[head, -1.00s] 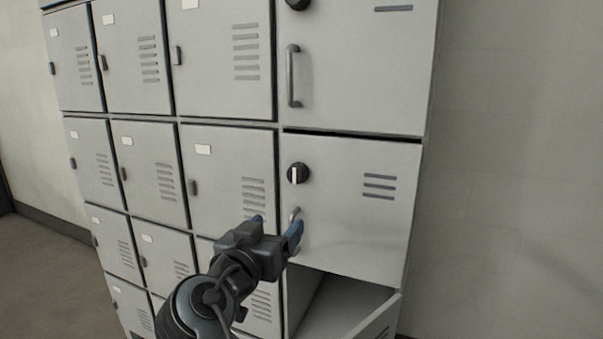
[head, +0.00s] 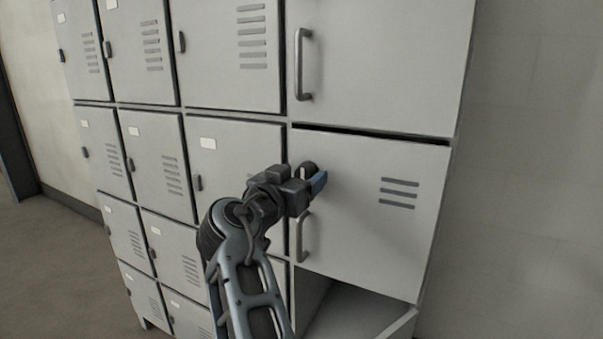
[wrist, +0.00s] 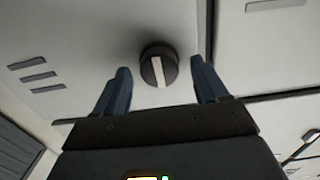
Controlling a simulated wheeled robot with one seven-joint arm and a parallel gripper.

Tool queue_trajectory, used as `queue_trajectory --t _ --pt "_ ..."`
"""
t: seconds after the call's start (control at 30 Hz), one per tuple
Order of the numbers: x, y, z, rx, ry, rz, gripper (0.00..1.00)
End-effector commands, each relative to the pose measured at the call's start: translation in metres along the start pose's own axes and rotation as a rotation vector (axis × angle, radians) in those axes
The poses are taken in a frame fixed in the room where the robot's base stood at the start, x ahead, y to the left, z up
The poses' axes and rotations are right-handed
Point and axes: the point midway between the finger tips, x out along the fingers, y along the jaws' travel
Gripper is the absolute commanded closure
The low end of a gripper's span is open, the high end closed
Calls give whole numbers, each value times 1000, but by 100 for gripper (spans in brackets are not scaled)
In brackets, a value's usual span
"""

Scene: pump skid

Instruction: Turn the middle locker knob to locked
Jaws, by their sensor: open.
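The middle locker knob (wrist: 158,68) is a round black knob with a white bar across its face. In the wrist view the bar runs nearly up and down, tilted slightly. In the head view the knob (head: 308,169) is partly hidden behind my gripper (head: 303,178). It sits near the upper left of the middle right-hand door (head: 350,215), above that door's handle (head: 304,237). My gripper (wrist: 162,90) is open, with a blue finger on either side of the knob in the wrist view. The fingers look apart from the knob; the exact distance is unclear.
An upper door with a handle (head: 303,65) is above. Below, an open compartment (head: 350,305) shows a door or drawer edge sticking out. Smaller lockers (head: 154,155) fill the left. A bare wall (head: 530,190) is at the right.

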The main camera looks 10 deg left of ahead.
Motion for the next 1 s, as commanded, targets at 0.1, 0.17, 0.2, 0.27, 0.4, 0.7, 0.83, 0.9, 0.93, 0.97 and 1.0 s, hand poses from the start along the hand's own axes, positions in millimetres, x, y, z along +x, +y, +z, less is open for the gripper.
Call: queue_trajectory --t 0.1,0.17,0.2,0.27,0.4,0.7,0.83,0.9,0.93,0.97,1.0 --pt "6 0 0 0 0 1 27" --pt "6 0 0 0 0 0 27" --pt "6 0 0 0 0 0 27" --pt "6 0 0 0 0 0 27" --pt "6 0 0 0 0 0 32" --pt "6 0 0 0 0 -1 60" --pt "6 0 0 0 0 0 73" --pt "6 0 0 0 0 0 80" --pt "6 0 0 0 0 0 81" --pt "6 0 0 0 0 0 81" --pt "6 0 0 -1 0 0 81"
